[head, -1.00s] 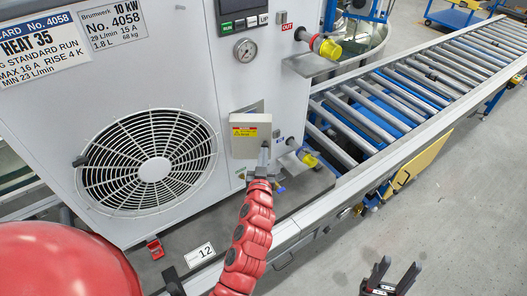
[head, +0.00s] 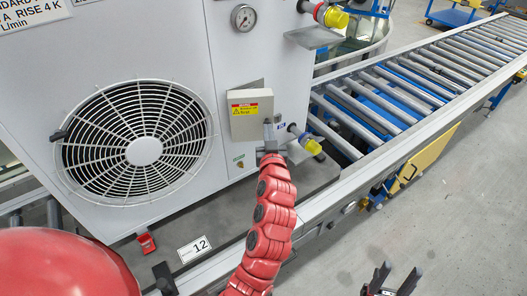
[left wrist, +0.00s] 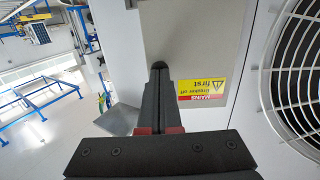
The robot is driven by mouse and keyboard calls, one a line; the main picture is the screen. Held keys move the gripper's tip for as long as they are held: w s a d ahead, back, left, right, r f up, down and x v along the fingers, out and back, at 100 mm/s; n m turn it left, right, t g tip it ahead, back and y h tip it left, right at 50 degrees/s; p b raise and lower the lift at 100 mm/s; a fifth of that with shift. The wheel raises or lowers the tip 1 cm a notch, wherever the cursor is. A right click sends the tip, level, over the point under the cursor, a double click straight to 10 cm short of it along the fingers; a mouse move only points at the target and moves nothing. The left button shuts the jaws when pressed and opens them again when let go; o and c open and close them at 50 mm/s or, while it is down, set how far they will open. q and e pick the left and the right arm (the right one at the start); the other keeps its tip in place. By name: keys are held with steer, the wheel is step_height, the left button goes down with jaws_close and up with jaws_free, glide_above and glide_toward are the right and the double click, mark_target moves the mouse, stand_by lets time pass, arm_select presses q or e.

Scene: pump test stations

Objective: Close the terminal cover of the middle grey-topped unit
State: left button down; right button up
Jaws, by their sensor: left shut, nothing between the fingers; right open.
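The terminal cover (head: 250,128) is a beige box lid with a yellow and red warning label. It is on the front of a large light grey unit (head: 222,60), right of its fan; the unit's top is out of view. My left gripper (head: 268,124) is shut and empty, its fingertips at the cover's lower right side. In the left wrist view the shut fingers (left wrist: 158,72) overlap the cover (left wrist: 205,45) beside the label; I cannot tell whether they touch it. How far the cover stands open is unclear. My right gripper (head: 390,277) is open and empty, low over the floor.
A yellow-capped fitting (head: 311,145) sticks out just right of my left gripper, with another (head: 335,17) higher up. The fan grille (head: 140,145) is left of the cover. A roller conveyor (head: 400,85) runs away to the right.

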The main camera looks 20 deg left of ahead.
arm_select(q)
steer(key=w+n+g+y+b, duration=0.3)
steer(key=w+n+y+b, duration=0.1)
steer(key=b, duration=1.5)
steer(key=w+y, duration=0.1)
steer(key=w, duration=0.1)
steer(key=shift+w+d+g, duration=0.2)
steer(key=shift+w+g, duration=0.1)
steer(key=shift+w, duration=0.1)
steer(key=shift+r+y, duration=0.1)
steer(key=shift+y, duration=0.2)
